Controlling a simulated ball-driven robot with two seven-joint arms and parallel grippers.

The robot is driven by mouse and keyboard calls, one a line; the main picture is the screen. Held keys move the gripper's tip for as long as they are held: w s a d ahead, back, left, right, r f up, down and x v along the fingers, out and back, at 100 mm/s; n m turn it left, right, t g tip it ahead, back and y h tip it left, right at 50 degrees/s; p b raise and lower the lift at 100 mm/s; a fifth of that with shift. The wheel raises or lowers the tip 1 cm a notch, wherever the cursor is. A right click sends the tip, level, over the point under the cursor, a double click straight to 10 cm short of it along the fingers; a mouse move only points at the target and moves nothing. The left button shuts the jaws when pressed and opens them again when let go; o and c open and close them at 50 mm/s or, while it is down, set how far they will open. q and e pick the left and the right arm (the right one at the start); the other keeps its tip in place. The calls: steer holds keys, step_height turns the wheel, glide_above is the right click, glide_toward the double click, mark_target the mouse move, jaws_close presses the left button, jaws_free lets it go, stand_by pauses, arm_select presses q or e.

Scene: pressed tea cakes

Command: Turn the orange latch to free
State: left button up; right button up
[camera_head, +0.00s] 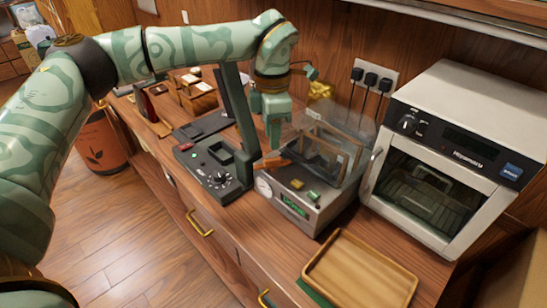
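The orange latch (270,162) shows as a short orange bar at the left front of a grey press-like machine (318,205) with a clear cover (335,135). It lies near the foot of the cover. My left arm comes in from the left, and my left gripper (273,146) points down just above the latch. Its fingertips are very close to the latch; I cannot tell whether they touch it. The fingers look narrow from here and hide part of the machine behind them, so their opening is unclear. My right gripper is not in view.
A black device with a knob (219,180) stands left of the machine. A white oven (440,150) stands to its right. An empty wooden tray (312,270) lies in front. Plugs (371,80) hang on the wall behind. Wooden boxes (196,97) stand further left on the counter.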

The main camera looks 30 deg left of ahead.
mark_target(272, 158)
arm_select(q)
step_height(272, 158, down, 7)
steer(key=shift+r+b, duration=0.1)
steer(key=shift+b, duration=0.5)
jaws_close()
